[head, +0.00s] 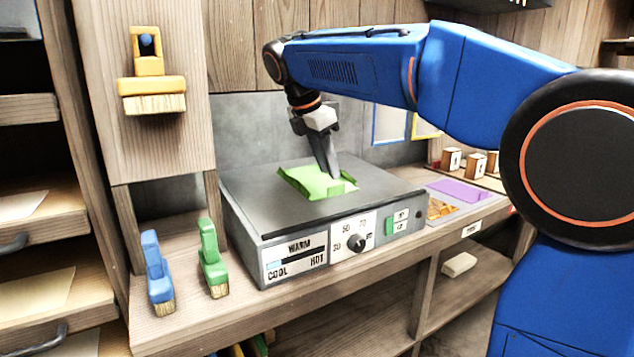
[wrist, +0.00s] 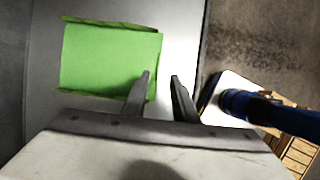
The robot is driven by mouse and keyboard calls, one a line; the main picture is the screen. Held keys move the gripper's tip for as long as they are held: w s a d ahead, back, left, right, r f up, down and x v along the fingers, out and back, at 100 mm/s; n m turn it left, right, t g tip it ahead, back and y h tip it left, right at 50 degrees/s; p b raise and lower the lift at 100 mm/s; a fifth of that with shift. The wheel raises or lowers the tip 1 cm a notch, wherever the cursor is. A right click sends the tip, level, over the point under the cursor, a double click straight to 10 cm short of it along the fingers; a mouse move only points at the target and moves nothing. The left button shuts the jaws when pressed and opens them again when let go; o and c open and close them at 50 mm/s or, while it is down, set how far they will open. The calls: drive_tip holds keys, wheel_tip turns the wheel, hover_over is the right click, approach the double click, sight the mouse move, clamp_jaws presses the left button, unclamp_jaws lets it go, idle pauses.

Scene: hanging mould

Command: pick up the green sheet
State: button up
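The green sheet (head: 312,181) lies on the flat grey top of the warming plate (head: 245,188), with some of its edges turned up. In the wrist view the sheet (wrist: 105,58) is to the left, and its right edge falls between my fingertips in the picture. My gripper (head: 331,172) points down at the right part of the sheet. In the wrist view my gripper (wrist: 161,78) has a narrow gap between its fingers. The left finger overlaps the sheet; the right finger is beyond its edge. I cannot tell whether the fingers touch the sheet.
A blue brush (head: 158,272) and a green brush (head: 212,258) stand left of the plate. A yellow brush (head: 152,85) hangs on the wooden panel above. A purple sheet (head: 459,190) lies to the right. Small wooden blocks (head: 474,162) stand behind it.

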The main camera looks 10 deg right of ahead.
drive_tip(key=shift+x, duration=2.85)
drive_tip(key=shift+w+a, duration=0.1)
drive_tip(key=shift+w, duration=0.05)
clamp_jaws()
